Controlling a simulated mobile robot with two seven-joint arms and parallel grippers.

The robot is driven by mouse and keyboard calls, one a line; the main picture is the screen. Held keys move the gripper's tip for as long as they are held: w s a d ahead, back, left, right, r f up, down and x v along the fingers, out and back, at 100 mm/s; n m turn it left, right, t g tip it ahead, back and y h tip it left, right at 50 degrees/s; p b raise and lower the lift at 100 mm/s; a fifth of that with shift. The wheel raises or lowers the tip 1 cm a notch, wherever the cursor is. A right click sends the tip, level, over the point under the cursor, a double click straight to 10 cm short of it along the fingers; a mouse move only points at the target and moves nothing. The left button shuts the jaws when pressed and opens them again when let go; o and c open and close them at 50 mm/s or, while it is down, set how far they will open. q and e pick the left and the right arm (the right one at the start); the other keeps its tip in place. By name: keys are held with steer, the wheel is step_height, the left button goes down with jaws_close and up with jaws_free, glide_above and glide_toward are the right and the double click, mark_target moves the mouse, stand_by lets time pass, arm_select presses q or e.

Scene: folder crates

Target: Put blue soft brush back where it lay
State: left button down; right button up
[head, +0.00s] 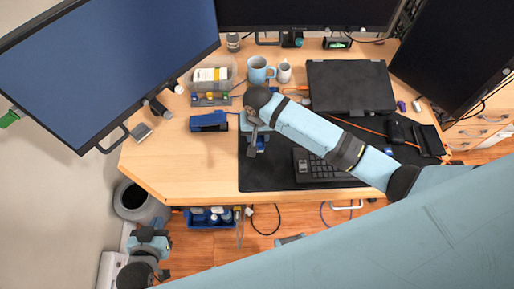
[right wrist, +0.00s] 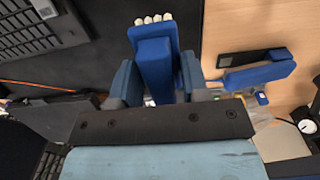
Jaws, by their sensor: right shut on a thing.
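The blue soft brush (right wrist: 153,66) is between the fingers of my right gripper (right wrist: 157,85) in the right wrist view. Its pale bristle tufts show at the far end, toward the top of the picture. In the head view my right gripper (head: 254,143) is over the left end of the black desk mat (head: 262,177), and a little of the blue brush (head: 260,142) shows there. I cannot tell whether the brush touches the mat. My left gripper (head: 149,238) hangs low beside the desk at the lower left, away from the brush; its finger opening is unclear.
A blue and black desk tool (head: 209,122) lies left of the mat; it also shows in the right wrist view (right wrist: 262,73). A keyboard (head: 325,168), a closed laptop (head: 350,87), mugs (head: 259,70) and a clear bin (head: 212,76) stand around. The desk's front left is clear.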

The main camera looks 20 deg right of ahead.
step_height(320, 180, down, 9)
steer(key=shift+f, duration=0.1)
stand_by(0.3)
steer(key=o, duration=1)
steer(key=shift+f, duration=0.1)
